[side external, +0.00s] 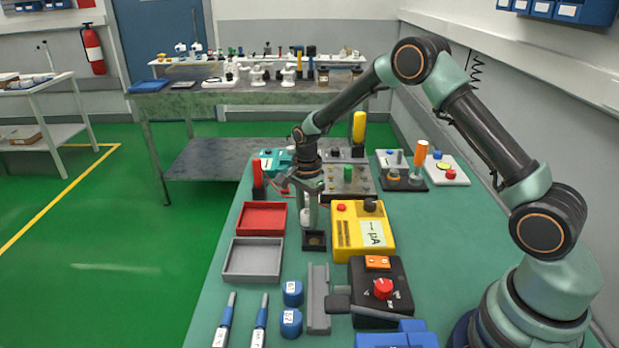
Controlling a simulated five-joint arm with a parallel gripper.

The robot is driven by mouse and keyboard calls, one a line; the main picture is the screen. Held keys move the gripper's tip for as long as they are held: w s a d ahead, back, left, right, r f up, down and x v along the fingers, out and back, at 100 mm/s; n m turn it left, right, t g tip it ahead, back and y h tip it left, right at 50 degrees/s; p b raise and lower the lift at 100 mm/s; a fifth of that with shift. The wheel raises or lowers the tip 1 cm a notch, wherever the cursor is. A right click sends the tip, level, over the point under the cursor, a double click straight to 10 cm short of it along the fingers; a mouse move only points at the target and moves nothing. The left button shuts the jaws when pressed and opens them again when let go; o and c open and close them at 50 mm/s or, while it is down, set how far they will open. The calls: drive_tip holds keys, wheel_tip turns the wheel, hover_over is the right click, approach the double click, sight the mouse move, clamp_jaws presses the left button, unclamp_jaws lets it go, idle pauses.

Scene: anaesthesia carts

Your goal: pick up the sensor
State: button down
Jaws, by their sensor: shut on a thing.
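My gripper (307,190) points down over the left-middle part of the green bench. It is shut on a small pale upright piece, which I take to be the sensor (306,217). Much of the sensor is hidden by the fingers. A small dark square holder (314,241) stands just below it. I cannot tell whether the sensor's lower end touches the holder.
A red tray (261,219) and a grey tray (252,260) lie to the left. A yellow meter (361,231) stands close on the right, with a black box (381,290) in front. Several coloured instruments stand behind. The far-left bench edge drops to green floor.

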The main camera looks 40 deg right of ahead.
drive_tip(key=shift+r, duration=0.15)
wheel_tip(320, 180, up, 19)
drive_tip(key=s+a+r+n, duration=0.25)
drive_tip(key=s+n, duration=0.95)
drive_tip(key=n, duration=0.6)
drive_tip(key=m, duration=1.8)
hover_over(307, 212)
drive_tip(key=shift+f, duration=0.85)
drive_tip(key=shift+f, duration=0.15)
wheel_tip(307, 212, down, 19)
drive_tip(key=shift+f, duration=0.2)
drive_tip(key=shift+f, duration=0.1)
